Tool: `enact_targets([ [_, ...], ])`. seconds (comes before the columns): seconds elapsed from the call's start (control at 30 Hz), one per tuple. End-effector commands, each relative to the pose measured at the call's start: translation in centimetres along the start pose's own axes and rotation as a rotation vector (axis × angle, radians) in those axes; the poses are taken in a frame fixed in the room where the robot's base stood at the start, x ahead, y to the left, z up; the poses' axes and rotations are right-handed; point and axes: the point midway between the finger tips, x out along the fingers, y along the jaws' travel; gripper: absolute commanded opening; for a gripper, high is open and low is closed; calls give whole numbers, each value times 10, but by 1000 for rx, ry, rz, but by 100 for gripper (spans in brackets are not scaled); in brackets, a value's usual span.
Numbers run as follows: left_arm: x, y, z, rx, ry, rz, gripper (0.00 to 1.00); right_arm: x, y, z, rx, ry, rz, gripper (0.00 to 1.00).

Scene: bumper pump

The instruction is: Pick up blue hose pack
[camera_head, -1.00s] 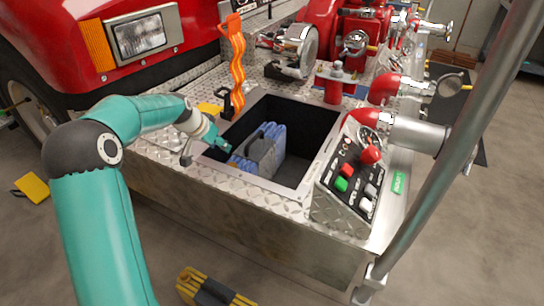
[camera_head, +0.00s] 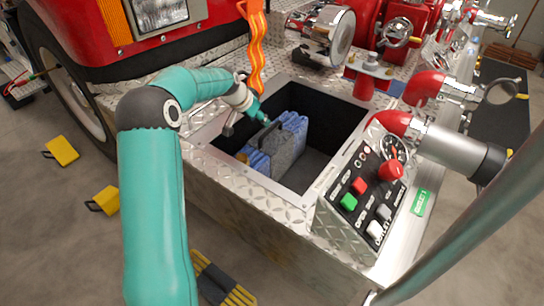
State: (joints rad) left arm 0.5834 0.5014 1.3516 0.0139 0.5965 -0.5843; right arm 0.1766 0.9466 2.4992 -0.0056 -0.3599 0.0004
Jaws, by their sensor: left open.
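The blue hose pack (camera_head: 284,145) lies in the dark recessed well (camera_head: 335,113) of the truck's bumper. It is a bundle of blue hose with a grey middle part and a dark handle on top. My left gripper (camera_head: 262,124) is open at the pack's upper left, close to the handle. I cannot tell whether its fingers touch the pack or are around the handle. My right gripper is not in view.
A control panel (camera_head: 366,197) with coloured buttons stands right of the well. An orange wavy strap (camera_head: 256,50) hangs at the well's back left. Red and silver fittings (camera_head: 365,80) stand behind. Yellow blocks (camera_head: 62,151) lie on the floor, and a metal pole (camera_head: 470,235) crosses at right.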

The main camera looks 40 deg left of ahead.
Motion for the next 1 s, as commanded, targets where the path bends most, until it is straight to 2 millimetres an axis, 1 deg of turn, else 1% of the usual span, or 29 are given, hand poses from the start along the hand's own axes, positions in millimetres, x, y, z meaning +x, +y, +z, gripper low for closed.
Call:
enact_targets([
  [0.03,13,1,1,1,-3,3,46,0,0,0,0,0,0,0],
  [0.1,28,1,0,1,-3,3,46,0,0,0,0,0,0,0],
  [0.2,46,1,0,1,-2,2,46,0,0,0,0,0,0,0],
  [0.3,59,1,-1,1,-1,1,46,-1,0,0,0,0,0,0],
  [0.57,75,2,-2,2,-1,2,46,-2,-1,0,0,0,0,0],
  [0.83,111,1,-5,2,-1,2,46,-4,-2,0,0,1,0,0],
  [1.0,119,1,-6,2,1,1,46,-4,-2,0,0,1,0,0],
])
